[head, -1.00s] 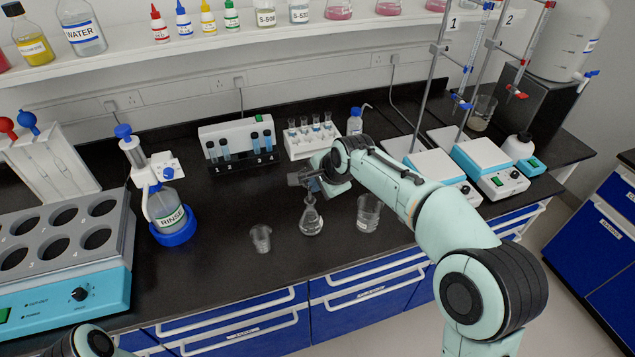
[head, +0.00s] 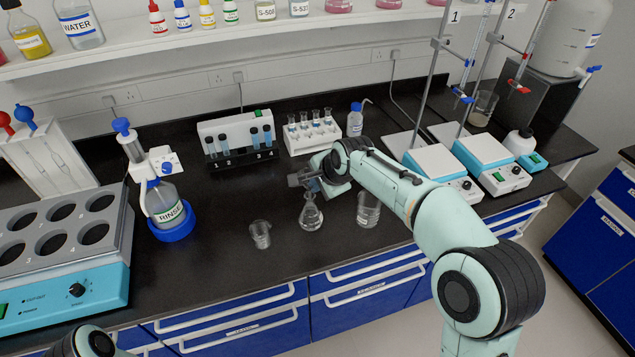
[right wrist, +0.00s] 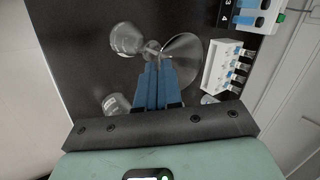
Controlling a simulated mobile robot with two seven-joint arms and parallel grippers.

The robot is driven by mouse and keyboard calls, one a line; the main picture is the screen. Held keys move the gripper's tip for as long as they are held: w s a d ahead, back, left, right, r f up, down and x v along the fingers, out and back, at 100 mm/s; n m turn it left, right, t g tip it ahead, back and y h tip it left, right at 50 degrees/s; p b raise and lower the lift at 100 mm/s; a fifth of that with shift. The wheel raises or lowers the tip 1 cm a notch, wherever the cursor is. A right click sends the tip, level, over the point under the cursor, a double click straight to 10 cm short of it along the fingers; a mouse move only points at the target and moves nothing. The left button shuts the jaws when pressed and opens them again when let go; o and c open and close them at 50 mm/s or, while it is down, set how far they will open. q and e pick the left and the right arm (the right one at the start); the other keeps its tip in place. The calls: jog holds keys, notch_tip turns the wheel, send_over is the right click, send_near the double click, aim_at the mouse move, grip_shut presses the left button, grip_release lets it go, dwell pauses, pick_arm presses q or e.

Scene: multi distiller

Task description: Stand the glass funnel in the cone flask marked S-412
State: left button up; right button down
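The glass funnel (right wrist: 185,56) is clear, its wide mouth towards the right in the right wrist view. My right gripper (right wrist: 155,66) is shut on its narrow part; the gripper (head: 307,181) hides most of the funnel in the head view. A clear cone flask (head: 311,217) stands upright on the black bench just below the gripper. In the right wrist view the flask (right wrist: 125,39) lines up with the funnel's stem end. I cannot tell how far the stem is inside the neck. No S-412 mark is readable. My left gripper is out of view.
Clear beakers stand close on the flask's left (head: 260,236) and right (head: 368,212).

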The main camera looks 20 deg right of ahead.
jog(key=shift+f+b, duration=0.55)
jog(key=shift+f, duration=0.55)
jog(key=c, duration=1.2)
grip_release()
jog(key=shift+r, duration=0.1)
jog(key=v, duration=1.3)
jog(key=shift+r, duration=0.2)
